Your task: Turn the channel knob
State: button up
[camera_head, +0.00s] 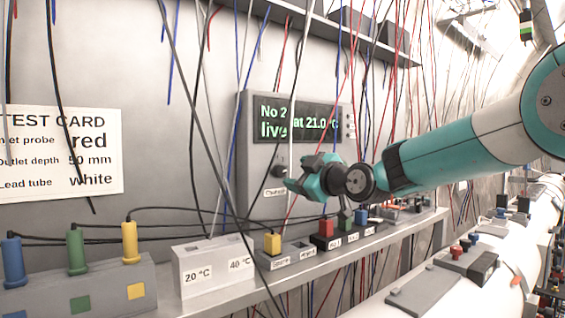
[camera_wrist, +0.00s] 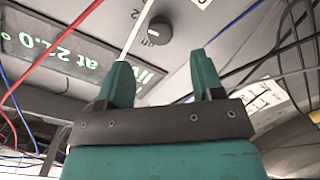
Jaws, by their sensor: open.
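The channel knob (camera_wrist: 159,30) is a small dark round knob with a pale pointer mark, on the grey panel of the display unit. In the wrist view it sits ahead of my gripper (camera_wrist: 162,78), above the gap between the two teal fingers. The fingers are apart and empty, not touching the knob. In the head view the knob (camera_head: 279,171) shows just left of my gripper (camera_head: 308,176). The display unit (camera_head: 262,200) has a green-lit screen (camera_head: 300,122) reading "No 2", "live" and "at 21.0", partly covered by a wire.
A test card (camera_head: 60,150) hangs at the left. Below stand blue, green and yellow probes (camera_head: 129,240) in a grey block, a white box (camera_head: 212,264) marked 20 °C and 40 °C, and a row of coloured blocks (camera_head: 326,229). Many loose wires hang before the panel.

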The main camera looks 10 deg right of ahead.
aim_at(282, 171)
jog(key=p+x, duration=0.2)
jog(key=x, duration=0.4)
jog(key=shift+w+a, duration=0.25)
jog(key=shift+w, duration=0.1)
jog(key=shift+c, duration=0.2)
jog(key=c, duration=0.9)
